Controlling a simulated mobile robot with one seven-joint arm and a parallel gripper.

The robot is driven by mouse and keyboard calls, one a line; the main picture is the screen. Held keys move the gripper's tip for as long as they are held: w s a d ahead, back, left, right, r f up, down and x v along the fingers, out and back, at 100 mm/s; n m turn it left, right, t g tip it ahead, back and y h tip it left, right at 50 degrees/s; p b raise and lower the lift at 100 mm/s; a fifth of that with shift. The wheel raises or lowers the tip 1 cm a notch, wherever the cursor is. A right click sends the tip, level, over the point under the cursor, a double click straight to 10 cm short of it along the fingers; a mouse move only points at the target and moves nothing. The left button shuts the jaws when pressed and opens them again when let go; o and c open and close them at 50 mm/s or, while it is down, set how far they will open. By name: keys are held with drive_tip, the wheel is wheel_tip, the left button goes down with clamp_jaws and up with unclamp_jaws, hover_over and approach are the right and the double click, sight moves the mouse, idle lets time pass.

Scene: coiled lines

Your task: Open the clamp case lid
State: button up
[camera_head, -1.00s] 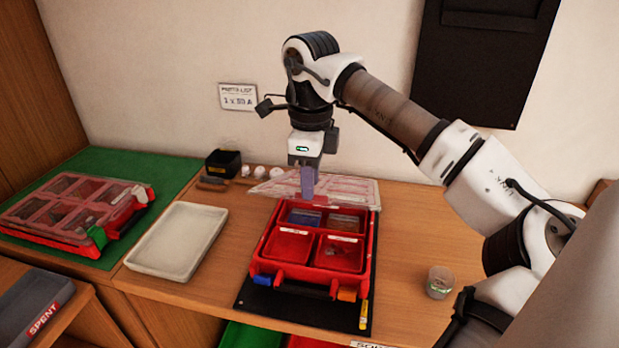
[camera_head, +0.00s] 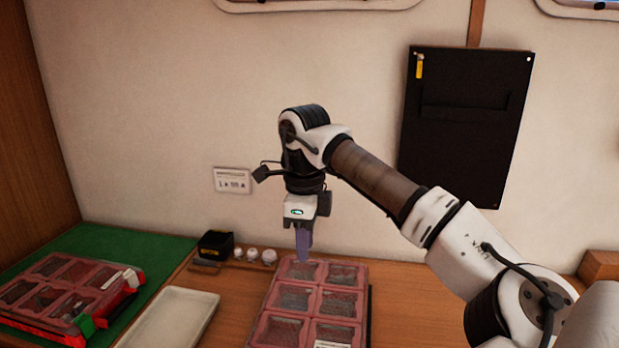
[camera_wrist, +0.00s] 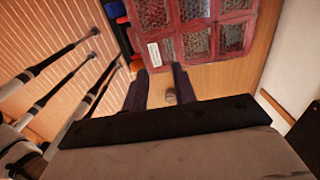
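The red case in the middle of the bench has its pinkish see-through lid (camera_head: 316,285) down over it. The lid has several windows, and the case's front is cut off in the head view. In the wrist view the lid (camera_wrist: 182,27) shows a white label, with blue and orange latches at the case's edge. I cannot tell whether it lies fully flat. My gripper (camera_head: 304,254) points down near the lid's back edge. In the wrist view its two fingers (camera_wrist: 161,84) are apart, with a small grey round thing seen between them that they do not visibly grip.
A second red lidded case (camera_head: 62,297) lies on the green mat (camera_head: 120,250) at left. A pale tray (camera_head: 172,322) lies between the cases. A black box (camera_head: 216,245) and small white round items (camera_head: 254,254) stand by the wall. Bench right of the middle case looks clear.

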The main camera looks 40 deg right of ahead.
drive_tip(key=w+d+r, duration=0.3)
drive_tip(key=r, duration=0.6)
drive_tip(key=shift+d, duration=0.2)
idle(0.5)
idle(0.6)
